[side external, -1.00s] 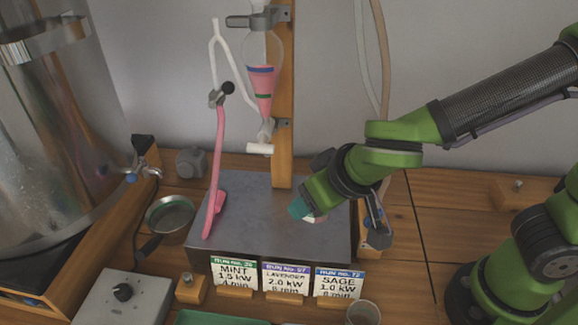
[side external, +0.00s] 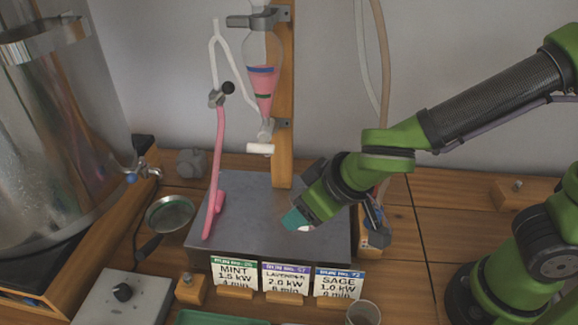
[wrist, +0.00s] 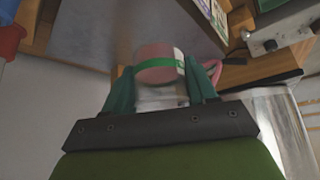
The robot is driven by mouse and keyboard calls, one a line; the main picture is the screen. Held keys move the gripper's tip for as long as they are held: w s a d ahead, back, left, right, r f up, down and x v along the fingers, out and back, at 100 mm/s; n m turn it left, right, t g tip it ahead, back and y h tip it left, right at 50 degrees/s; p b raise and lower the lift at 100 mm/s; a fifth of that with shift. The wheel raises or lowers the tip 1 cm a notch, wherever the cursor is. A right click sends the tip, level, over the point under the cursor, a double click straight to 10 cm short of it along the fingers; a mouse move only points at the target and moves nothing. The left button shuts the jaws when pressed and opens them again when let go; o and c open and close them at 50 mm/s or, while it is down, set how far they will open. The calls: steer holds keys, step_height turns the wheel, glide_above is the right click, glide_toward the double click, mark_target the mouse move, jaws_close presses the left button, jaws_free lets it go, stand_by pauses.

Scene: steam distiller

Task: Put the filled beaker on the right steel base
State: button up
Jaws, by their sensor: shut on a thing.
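My gripper (side external: 300,220) is shut on a beaker (wrist: 155,72), which shows between its teal fingers in the wrist view. The beaker is clear, with pinkish content and a green band around it. In the side view the gripper and fingers hide nearly all of it. The grey steel base (side external: 252,230) lies under a wooden post in the side view, and also shows in the wrist view (wrist: 95,28).
A separating funnel (side external: 263,85) with pink liquid hangs on the wooden post (side external: 283,150). A pink tube (side external: 213,180) rests on the base's left side. Label cards (side external: 286,278) stand along the front. A clear cup (side external: 363,313) stands at the front right.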

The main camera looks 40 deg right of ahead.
steer(key=shift+a+f+n+y, duration=0.5)
steer(key=shift+a+f+n, duration=0.4)
steer(key=shift+f, duration=0.25)
steer(key=shift+a+r, duration=0.1)
steer(key=shift+a, duration=0.2)
glide_above(205, 233)
steer(key=s, duration=0.2)
steer(key=shift+d+f, duration=0.45)
steer(key=shift+f, duration=2)
steer(key=shift+f+n, duration=0.2)
steer(key=shift+n, duration=0.1)
steer(key=o, duration=0.9)
